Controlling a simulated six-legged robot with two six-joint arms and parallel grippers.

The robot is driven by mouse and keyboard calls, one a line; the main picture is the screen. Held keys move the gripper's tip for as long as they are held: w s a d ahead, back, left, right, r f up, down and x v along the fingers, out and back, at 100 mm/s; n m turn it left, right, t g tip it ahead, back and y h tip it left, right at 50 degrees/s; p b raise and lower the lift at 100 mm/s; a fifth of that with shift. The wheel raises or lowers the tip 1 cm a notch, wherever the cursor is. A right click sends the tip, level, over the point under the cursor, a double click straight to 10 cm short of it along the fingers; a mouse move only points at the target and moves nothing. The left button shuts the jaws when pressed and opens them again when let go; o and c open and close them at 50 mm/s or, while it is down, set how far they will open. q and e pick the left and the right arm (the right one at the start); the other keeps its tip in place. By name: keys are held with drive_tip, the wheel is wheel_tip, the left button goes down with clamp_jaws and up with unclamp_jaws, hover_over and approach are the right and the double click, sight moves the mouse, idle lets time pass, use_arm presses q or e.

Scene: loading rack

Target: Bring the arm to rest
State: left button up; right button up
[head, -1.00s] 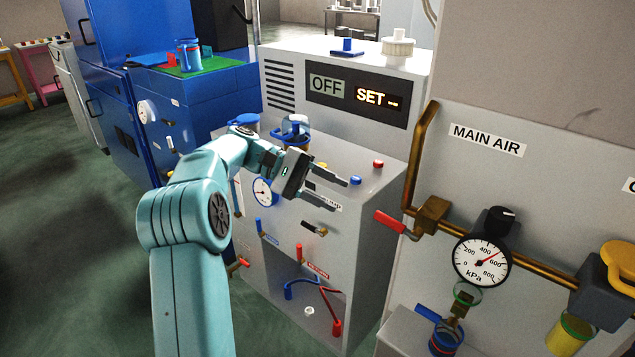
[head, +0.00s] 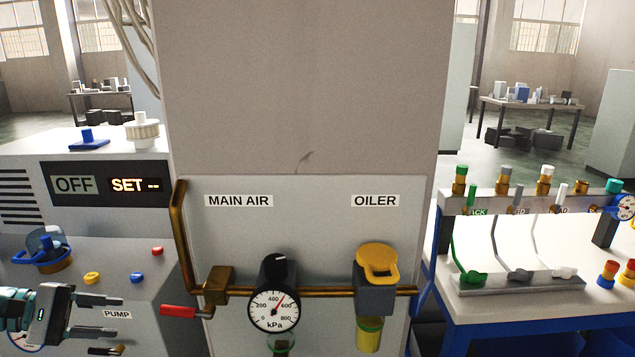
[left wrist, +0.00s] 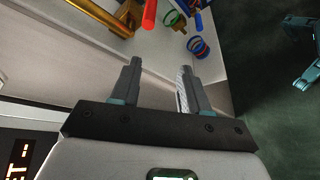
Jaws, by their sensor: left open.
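My left gripper (head: 122,314) is at the lower left of the head view, in front of the grey machine by the PUMP label. Its two fingers are apart with nothing between them. In the left wrist view the fingers (left wrist: 160,80) also stand apart and empty, above a pale surface. Most of my left arm is outside the head view. My right gripper is not in the head view.
The red lever (head: 180,311) on the MAIN AIR panel (head: 230,225) is to the right of my left gripper. A kPa gauge (head: 274,310) and a yellow-capped oiler (head: 376,262) follow. A blue-framed bench (head: 500,308) with fittings stands at right.

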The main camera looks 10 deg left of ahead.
use_arm(q)
drive_tip(key=w+d+f+n+g+y, duration=0.1)
drive_tip(key=w+d+f, duration=0.15)
drive_tip(key=f, duration=0.35)
drive_tip(key=w+d+f+g, duration=0.1)
drive_tip(key=w+d+f, duration=0.1)
drive_tip(key=d+f, duration=0.35)
drive_tip(key=s+d+f+m+g+y+p, duration=0.1)
drive_tip(key=s+d+f+g+y, duration=0.1)
drive_tip(key=d+f, duration=0.5)
drive_tip(key=s+d+f+m+g+y, duration=0.15)
drive_tip(key=d+f, duration=0.25)
drive_tip(key=f, duration=0.7)
drive_tip(key=s+d+f+m+g+y, duration=0.1)
drive_tip(key=s+d+f+m, duration=0.3)
drive_tip(key=s+d, duration=0.3)
drive_tip(key=s+d+f+m+g+y+p, duration=0.1)
drive_tip(key=s+d+f+m+y, duration=0.1)
drive_tip(key=s+d+f+m, duration=0.2)
drive_tip(key=s+d+m, duration=0.2)
drive_tip(key=s+d, duration=0.2)
drive_tip(key=d, duration=0.2)
drive_tip(key=shift+s+p, duration=0.15)
drive_tip(key=shift+p, duration=0.15)
